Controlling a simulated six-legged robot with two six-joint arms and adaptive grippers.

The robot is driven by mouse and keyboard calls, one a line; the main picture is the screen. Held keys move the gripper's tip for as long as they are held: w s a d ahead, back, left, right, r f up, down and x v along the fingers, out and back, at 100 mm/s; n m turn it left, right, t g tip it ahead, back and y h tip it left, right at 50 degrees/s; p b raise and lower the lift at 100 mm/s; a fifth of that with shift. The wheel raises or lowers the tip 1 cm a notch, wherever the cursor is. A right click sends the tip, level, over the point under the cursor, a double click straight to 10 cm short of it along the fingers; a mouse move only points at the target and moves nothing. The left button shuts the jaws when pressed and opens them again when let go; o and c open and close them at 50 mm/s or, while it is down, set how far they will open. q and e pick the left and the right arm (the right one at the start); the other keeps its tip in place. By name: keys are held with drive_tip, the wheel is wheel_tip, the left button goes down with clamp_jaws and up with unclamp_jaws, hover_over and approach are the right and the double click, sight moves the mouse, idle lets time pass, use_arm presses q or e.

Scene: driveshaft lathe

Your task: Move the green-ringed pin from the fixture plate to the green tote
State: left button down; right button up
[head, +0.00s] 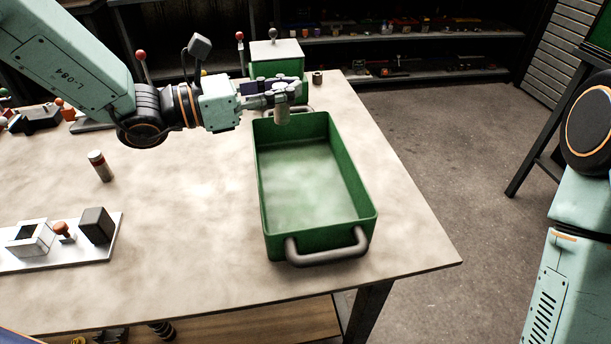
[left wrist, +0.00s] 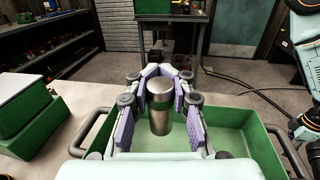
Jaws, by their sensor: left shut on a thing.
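The green-ringed pin (left wrist: 159,122) is a metal cylinder with a green band, upright between the fingers of my left gripper (left wrist: 159,100) in the left wrist view. In the head view, my left gripper (head: 285,92) is shut on the pin (head: 282,117), near the far end of the green tote (head: 263,215). The pin's lower end overlaps the tote's far rim in that view. The tote's visible floor is bare. The white fixture plate (head: 75,257) lies at the table's left front. My right gripper is out of view; part of my right arm shows at the right.
A red-ringed pin (head: 102,167) stands on the table (head: 200,190) left of the tote. A green box (head: 276,68) stands behind the tote.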

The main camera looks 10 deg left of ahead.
sight(289, 120)
use_arm(q)
drive_tip(key=shift+d+f, duration=0.1)
drive_tip(key=shift+d, duration=0.05)
drive_tip(key=f+b, duration=0.1)
drive_tip(key=f, duration=0.4)
drive_tip(key=shift+s+a+f+b, duration=0.1)
drive_tip(key=shift+a+f+b, duration=0.1)
drive_tip(key=shift+f+b, duration=0.15)
drive_tip(key=shift+d+f, duration=0.15)
drive_tip(key=shift+f, duration=0.35)
wheel_tip(289, 120, down, 3)
drive_tip(key=shift+b, duration=0.6)
drive_tip(key=shift+f, duration=0.15)
